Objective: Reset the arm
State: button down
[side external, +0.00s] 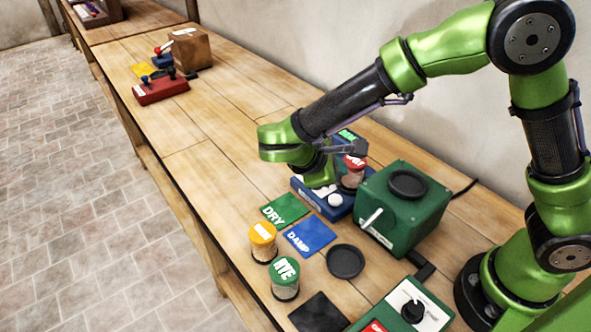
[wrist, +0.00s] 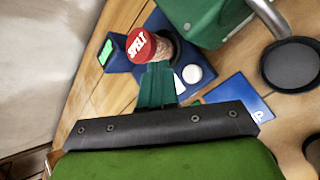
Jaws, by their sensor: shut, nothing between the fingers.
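My gripper (side external: 321,180) hangs over the near side of a blue device with a lit green display (side external: 335,208). In the wrist view my green fingers (wrist: 156,70) are together and empty. Just beyond their tips is a jar with a red lid marked SPELT (wrist: 142,45), which stands on a dark round pan on the blue device. In the side view the jar (side external: 352,176) is partly hidden by my wrist. I cannot tell whether my fingers touch the jar.
A green mill box (side external: 400,212) with a side lever stands close right. Nearby are a yellow-lidded jar (side external: 263,240), a RYE jar (side external: 285,277), a DRY card (side external: 284,209), a DAMP card (side external: 310,238), a black dish (side external: 345,261) and a knob panel (side external: 408,312). The left-hand bench middle is clear.

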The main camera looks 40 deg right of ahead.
jog(key=s+d+r+m+y, duration=0.2)
jog(key=s+r+m+y, duration=0.1)
jog(key=s+d+r+m+y, duration=0.3)
jog(key=shift+d+r, duration=0.15)
jog(key=shift+r, duration=0.15)
jog(key=s+d+r+m+t+y, duration=0.1)
jog(key=s+r+m+t+y, duration=0.4)
jog(key=m, duration=0.3)
jog(key=shift+s+d+r+t, duration=0.3)
jog(key=shift+s+r+t, duration=0.25)
jog(key=shift+r+t, duration=0.1)
